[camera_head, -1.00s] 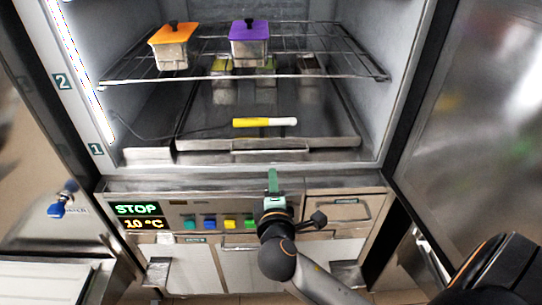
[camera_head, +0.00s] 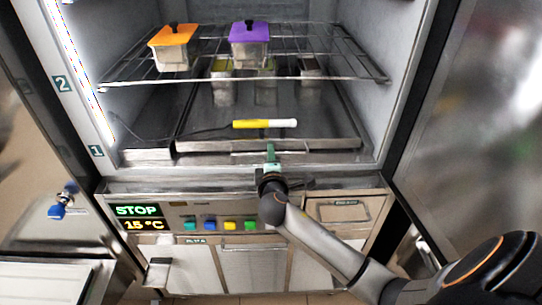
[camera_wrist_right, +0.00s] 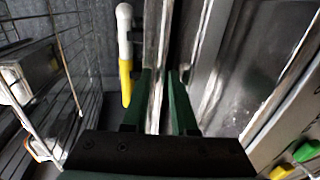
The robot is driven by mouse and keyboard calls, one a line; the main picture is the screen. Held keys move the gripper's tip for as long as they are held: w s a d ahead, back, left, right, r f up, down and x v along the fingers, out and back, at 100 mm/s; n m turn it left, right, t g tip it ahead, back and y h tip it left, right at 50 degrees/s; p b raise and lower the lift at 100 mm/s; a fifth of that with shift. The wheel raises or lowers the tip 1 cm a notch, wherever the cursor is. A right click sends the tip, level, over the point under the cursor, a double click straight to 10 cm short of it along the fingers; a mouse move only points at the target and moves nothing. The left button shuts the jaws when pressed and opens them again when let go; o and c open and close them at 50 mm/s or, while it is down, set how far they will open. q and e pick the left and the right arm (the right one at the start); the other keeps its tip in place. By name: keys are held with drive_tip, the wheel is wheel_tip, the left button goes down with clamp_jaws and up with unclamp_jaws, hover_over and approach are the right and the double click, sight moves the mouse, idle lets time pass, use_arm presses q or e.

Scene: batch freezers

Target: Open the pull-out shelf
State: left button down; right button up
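The pull-out shelf (camera_head: 325,143) is the low metal tray at the bottom of the open freezer chamber, with a raised front lip. My right gripper (camera_head: 270,150) is at the middle of that lip, its green fingers pointing into the chamber. In the right wrist view, the fingers (camera_wrist_right: 158,98) are apart, one on each side of a thin metal edge (camera_wrist_right: 155,50) that looks like the lip. I cannot tell whether either finger touches it. My left gripper is not in view.
A yellow-and-white probe (camera_head: 265,123) with a cable lies on the shelf, close to my right gripper. Orange-lidded (camera_head: 173,45) and purple-lidded (camera_head: 249,43) containers stand on the wire rack (camera_head: 330,78) above. The open door (camera_head: 465,120) is at right, the button panel (camera_head: 215,224) below.

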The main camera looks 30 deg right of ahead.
drive_tip(key=shift+c, duration=0.3)
clamp_jaws()
idle(1.1)
